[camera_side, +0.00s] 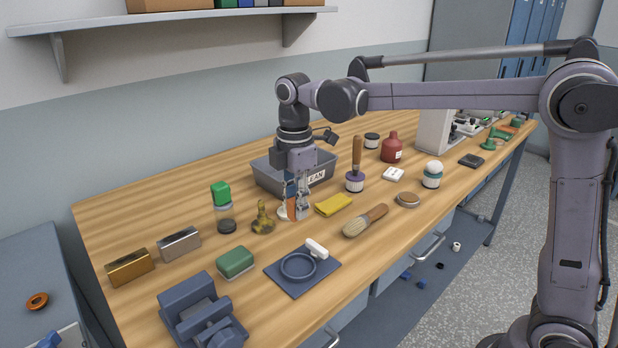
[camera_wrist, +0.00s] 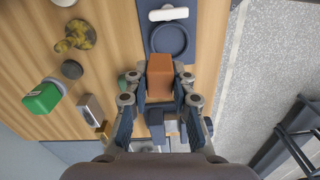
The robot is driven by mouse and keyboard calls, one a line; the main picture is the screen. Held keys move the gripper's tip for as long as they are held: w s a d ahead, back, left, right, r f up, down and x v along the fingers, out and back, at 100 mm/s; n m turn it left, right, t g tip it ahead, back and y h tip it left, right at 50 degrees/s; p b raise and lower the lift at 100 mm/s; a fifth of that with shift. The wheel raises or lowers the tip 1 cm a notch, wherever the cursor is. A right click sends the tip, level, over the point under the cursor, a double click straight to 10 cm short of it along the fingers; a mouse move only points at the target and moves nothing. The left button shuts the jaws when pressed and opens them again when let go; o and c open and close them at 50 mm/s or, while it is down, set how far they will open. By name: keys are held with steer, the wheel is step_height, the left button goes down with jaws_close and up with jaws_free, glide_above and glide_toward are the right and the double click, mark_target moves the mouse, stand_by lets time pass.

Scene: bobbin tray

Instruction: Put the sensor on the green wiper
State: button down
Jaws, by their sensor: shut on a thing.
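My gripper (camera_side: 297,208) is shut on an orange-brown block, low over the table beside the yellow cloth. In the wrist view the orange-brown block (camera_wrist: 160,76) sits between the fingertips. In the side view the fingers mostly hide it.
A blue-grey plate with a ring (camera_side: 300,267) lies right of the wiper; a grey vise (camera_side: 202,316) stands in front. A green-capped jar (camera_side: 223,207), a yellow-brown object (camera_side: 263,219), a yellow cloth (camera_side: 333,205), a brush (camera_side: 364,222) and a grey bin (camera_side: 262,173) are nearby.

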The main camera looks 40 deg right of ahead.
steer(key=w+r+n, duration=0.1)
steer(key=w+r, duration=0.1)
steer(key=w, duration=0.3)
glide_above(234, 256)
steer(key=shift+n, duration=0.3)
step_height(234, 256, down, 7)
steer(key=shift+f, duration=2)
steer(key=shift+f, duration=0.15)
steer(key=c, duration=1.1)
jaws_free()
steer(key=shift+c, duration=0.2)
